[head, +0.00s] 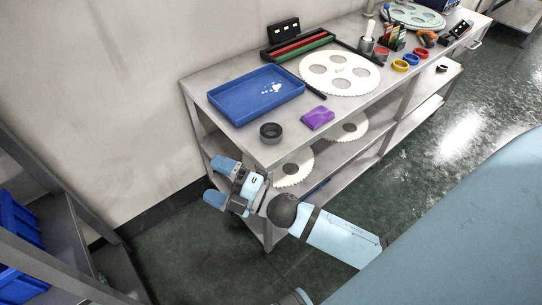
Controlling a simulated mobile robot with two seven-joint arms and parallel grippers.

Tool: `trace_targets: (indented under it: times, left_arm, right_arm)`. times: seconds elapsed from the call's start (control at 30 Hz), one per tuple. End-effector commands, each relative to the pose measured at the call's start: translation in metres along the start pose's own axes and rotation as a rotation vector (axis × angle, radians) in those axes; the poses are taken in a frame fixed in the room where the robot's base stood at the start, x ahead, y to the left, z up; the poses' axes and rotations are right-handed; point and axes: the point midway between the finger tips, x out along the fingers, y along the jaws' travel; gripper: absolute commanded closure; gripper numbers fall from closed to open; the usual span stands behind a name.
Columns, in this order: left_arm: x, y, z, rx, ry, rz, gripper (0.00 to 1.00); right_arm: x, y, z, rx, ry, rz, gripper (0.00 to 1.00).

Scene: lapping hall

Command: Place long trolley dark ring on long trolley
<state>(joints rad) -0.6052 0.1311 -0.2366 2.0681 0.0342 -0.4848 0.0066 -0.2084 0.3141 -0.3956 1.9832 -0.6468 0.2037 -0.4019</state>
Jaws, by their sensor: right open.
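A dark ring (271,133) sits on the near-left corner of the long metal trolley (245,135), right of the blue tray's front corner. A smaller dark ring (441,68) lies near the front edge at the trolley's right end. I cannot tell which of them the task names. My right gripper (219,181) is open, with its two blue fingertips apart and nothing visible between them. In the picture it is below and left of the larger dark ring, by the trolley's left end. My left gripper is not in view.
On the trolley top are a blue tray (255,94), a purple block (317,118), a large white toothed disc (339,73) and several coloured rings. More white discs (293,168) lie on the lower shelf. A rack with blue bins (18,225) stands at left.

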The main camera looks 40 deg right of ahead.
Motion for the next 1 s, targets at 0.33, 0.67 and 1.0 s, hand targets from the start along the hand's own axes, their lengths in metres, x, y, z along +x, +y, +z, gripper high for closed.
trace_targets:
  times: [0.33,0.67,1.0]
  left_arm:
    - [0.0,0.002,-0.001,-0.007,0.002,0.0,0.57]
    - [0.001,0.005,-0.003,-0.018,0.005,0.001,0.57]
    - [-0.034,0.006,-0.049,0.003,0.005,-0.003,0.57]
  right_arm:
    - [-0.154,-0.124,0.013,1.208,-0.85,-0.173,0.01]
    - [-0.173,-0.139,0.004,1.339,-0.942,-0.196,0.01]
    - [-0.163,-0.085,-0.011,1.318,-0.936,-0.196,0.01]
